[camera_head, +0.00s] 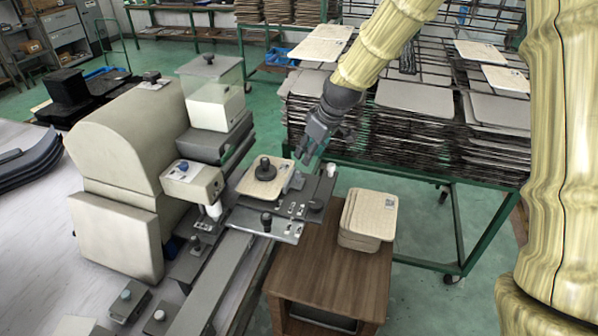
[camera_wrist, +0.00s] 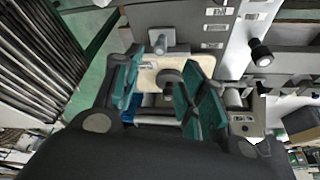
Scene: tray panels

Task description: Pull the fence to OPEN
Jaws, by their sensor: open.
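The machine's grey metal work plate (camera_head: 268,220) carries small white labels, too small to read, and several knobs. A tan panel (camera_head: 246,187) with a black round knob (camera_head: 265,170) lies on it, left of my gripper (camera_head: 308,156). I cannot tell surely which part is the fence. In the wrist view my gripper (camera_wrist: 178,82) is open, its teal-padded fingers apart. The tan panel (camera_wrist: 147,78) and a dark knob (camera_wrist: 170,77) show between them; contact cannot be told. A grey post with a crosswise end (camera_wrist: 155,42) shows just beyond the fingers.
A stack of tan panels (camera_head: 367,216) rests on a brown wooden cabinet (camera_head: 335,270) right of the plate. A green-framed rack (camera_head: 440,172) with stacked panels stands behind. The large beige machine body (camera_head: 130,140) fills the left. Green floor is clear at lower right.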

